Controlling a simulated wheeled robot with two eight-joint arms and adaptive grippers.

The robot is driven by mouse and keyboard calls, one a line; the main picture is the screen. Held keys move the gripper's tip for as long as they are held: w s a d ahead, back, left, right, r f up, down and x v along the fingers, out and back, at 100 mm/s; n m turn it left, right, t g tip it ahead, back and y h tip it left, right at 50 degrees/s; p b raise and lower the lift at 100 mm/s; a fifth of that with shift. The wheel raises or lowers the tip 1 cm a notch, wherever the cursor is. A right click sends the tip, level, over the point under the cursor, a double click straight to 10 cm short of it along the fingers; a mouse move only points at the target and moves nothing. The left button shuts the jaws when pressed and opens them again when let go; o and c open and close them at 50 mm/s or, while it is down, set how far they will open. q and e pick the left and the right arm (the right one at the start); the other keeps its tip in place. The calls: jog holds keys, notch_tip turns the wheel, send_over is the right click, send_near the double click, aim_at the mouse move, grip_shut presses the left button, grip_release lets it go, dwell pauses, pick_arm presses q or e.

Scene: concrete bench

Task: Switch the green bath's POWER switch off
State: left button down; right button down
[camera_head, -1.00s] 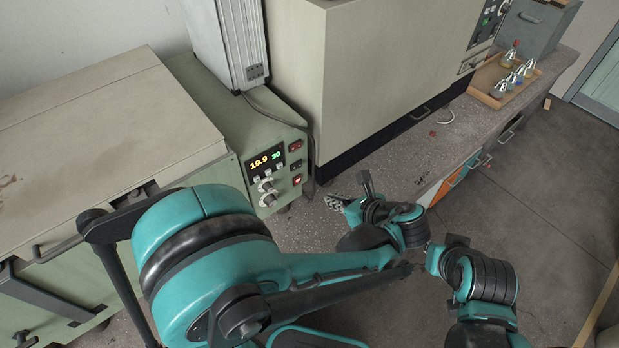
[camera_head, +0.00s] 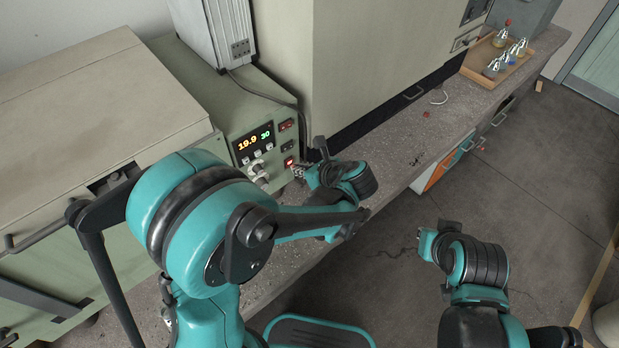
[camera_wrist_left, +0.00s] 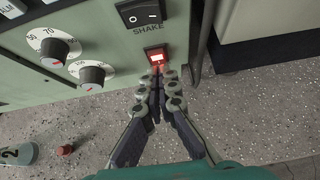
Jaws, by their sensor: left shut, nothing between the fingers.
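The green bath (camera_head: 232,92) stands at the left of the bench, its control panel facing right with a lit display (camera_head: 255,140), knobs and a column of switches. The lowest switch, a red lit rocker (camera_wrist_left: 155,54), is in the wrist view just below the black SHAKE switch (camera_wrist_left: 141,12). Its own label is not readable. My left gripper (camera_wrist_left: 160,72) is shut and empty, fingertips at the lower edge of the lit rocker; whether they touch it I cannot tell. In the head view the left gripper (camera_head: 299,170) is small beside the panel.
A large beige cabinet (camera_head: 370,60) stands right of the bath, with a dark cable (camera_head: 268,98) running between them. A wooden tray (camera_head: 482,68) of small bottles sits farther along the bench (camera_head: 415,125). A red cap-like piece (camera_wrist_left: 66,150) lies on the speckled surface.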

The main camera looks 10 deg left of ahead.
pick_arm(q)
jog(key=shift+w+a+r, duration=0.1)
jog(key=shift+w+a, duration=0.25)
jog(key=shift+a, duration=0.1)
jog(key=shift+w+a+r, duration=0.25)
jog(key=shift+a, duration=0.15)
jog(key=shift+d+f, duration=0.1)
jog(key=shift+d, duration=0.05)
jog(key=shift+r+p, duration=0.7)
jog(key=shift+r, duration=0.1)
